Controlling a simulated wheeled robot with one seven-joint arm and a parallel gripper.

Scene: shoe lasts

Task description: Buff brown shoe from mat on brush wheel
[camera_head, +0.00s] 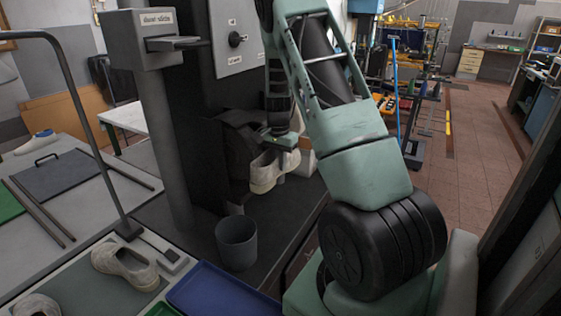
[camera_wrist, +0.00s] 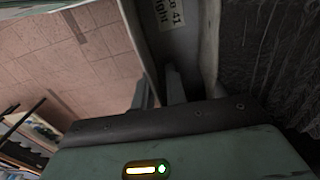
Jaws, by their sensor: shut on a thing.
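My gripper (camera_head: 284,143) is shut on a pale beige-grey shoe (camera_head: 266,172), which hangs toe-down below the jaws. The shoe is beside the dark brush wheel (camera_head: 240,158) on the machine; I cannot tell whether they touch. In the wrist view the jaws grip the shoe (camera_wrist: 190,30), whose label reads "41" and "right". The brush's dark bristles (camera_wrist: 285,60) fill the right side there, close to the shoe. Another pale shoe (camera_head: 122,262) lies on the dark mat (camera_head: 92,297) at lower left. No shoe looks clearly brown.
A grey bin (camera_head: 237,240) stands below the wheel. A blue tray (camera_head: 215,292) lies at the front. The machine's grey post (camera_head: 168,150) and a bent lamp-like rod (camera_head: 90,130) rise at left. The floor (camera_head: 480,180) at right is open.

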